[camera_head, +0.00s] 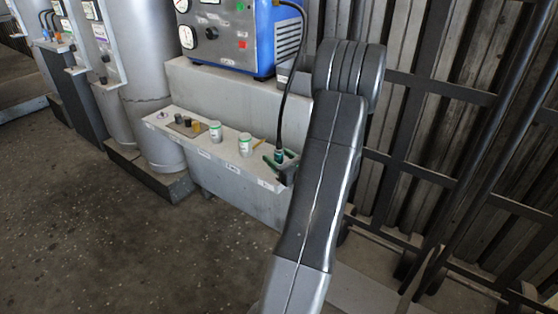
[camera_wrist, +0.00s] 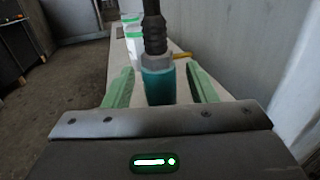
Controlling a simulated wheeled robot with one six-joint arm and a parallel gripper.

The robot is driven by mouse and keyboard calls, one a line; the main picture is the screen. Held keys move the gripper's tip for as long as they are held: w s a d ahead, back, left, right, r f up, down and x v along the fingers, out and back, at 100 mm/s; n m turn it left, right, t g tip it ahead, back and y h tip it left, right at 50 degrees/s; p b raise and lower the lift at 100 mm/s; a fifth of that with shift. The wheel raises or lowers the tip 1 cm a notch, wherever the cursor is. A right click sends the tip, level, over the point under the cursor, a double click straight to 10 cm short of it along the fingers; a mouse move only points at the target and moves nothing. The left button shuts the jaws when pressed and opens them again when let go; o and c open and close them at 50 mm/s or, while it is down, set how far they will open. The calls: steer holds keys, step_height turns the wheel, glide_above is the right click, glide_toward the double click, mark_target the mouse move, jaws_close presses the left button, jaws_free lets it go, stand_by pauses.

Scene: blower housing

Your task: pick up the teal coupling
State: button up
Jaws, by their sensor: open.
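The teal coupling (camera_wrist: 158,86) stands upright between the two green fingers of my gripper (camera_wrist: 160,88) in the wrist view. A grey collar and a black ribbed hose end sit on top of it. A gap shows on each side between the coupling and the fingers, so my gripper is open around it and not clamped. In the head view the coupling (camera_head: 279,154) is small at the right end of the grey ledge, with the green fingers of my gripper (camera_head: 280,160) beside it. The coupling's lower end is hidden by my gripper body in the wrist view.
The black hose (camera_head: 287,90) rises from the coupling to the blue machine (camera_head: 250,40). On the ledge (camera_head: 228,172) stand two white-and-green containers (camera_head: 215,131), (camera_head: 245,145) and several small parts (camera_head: 190,124). A yellow stick (camera_wrist: 182,55) lies behind the coupling. A wall rises behind the ledge.

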mark_target(279, 140)
jaws_close()
step_height(279, 140, up, 10)
steer(key=p, duration=0.3)
steer(key=shift+p, duration=0.35)
